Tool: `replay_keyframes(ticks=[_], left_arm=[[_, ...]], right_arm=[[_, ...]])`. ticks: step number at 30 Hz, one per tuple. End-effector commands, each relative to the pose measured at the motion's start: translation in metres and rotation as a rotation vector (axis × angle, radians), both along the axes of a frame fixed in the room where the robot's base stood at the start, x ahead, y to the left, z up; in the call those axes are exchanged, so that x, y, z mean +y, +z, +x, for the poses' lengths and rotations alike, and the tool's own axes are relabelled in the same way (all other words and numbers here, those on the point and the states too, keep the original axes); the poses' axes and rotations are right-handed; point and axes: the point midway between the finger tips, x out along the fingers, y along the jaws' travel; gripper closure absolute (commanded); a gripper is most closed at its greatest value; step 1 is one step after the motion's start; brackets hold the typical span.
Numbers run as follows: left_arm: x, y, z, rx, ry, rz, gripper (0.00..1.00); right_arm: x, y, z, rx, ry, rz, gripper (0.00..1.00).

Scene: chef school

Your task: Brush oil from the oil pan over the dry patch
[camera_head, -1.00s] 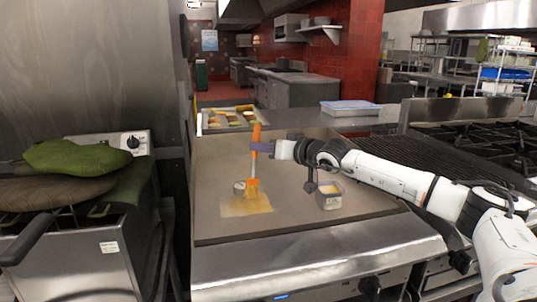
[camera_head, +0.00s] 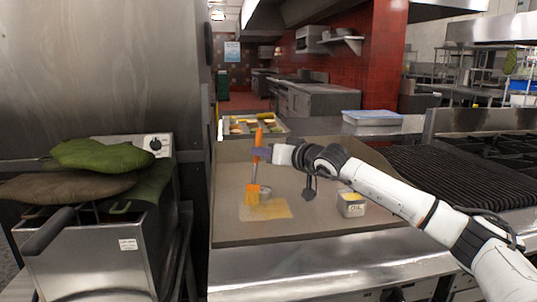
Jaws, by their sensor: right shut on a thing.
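My right gripper (camera_head: 261,152) is shut on the orange handle of a brush (camera_head: 257,138), above the griddle. The brush hangs nearly upright with its orange-yellow head down, at the back left part of a yellowish patch (camera_head: 272,210) on the griddle. I cannot tell whether the bristles touch the surface. The patch looks paler at its left and more yellow at its right. The oil pan (camera_head: 352,209), a small metal container marked OIL with yellow contents, stands on the griddle to the right of the patch. My left gripper is not in view.
A small round thing (camera_head: 269,191) sits behind the brush head. A food tray (camera_head: 284,128) is behind the griddle (camera_head: 320,228). A blue-lidded container (camera_head: 372,117) stands at the back right. A fryer with green and brown cloths (camera_head: 103,156) is at the left.

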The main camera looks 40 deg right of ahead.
Motion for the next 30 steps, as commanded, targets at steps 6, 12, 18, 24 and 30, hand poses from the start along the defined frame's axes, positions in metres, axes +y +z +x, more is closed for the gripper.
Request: replay_keyframes(ticks=[6, 12, 18, 24, 30], left_arm=[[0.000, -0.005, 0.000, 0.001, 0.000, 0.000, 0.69], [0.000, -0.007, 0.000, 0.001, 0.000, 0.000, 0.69], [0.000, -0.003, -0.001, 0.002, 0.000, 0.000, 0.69], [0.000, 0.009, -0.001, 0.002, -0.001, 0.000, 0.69], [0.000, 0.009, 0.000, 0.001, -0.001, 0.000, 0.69]], right_arm=[[0.017, -0.001, 0.010, -0.003, 0.003, 0.001, 1.00], [0.028, -0.001, 0.017, -0.002, 0.002, 0.000, 1.00], [0.028, 0.000, 0.020, 0.001, 0.000, 0.000, 1.00], [0.022, 0.001, 0.030, 0.001, -0.001, 0.001, 1.00], [0.011, -0.001, 0.025, 0.002, -0.002, -0.003, 1.00]])
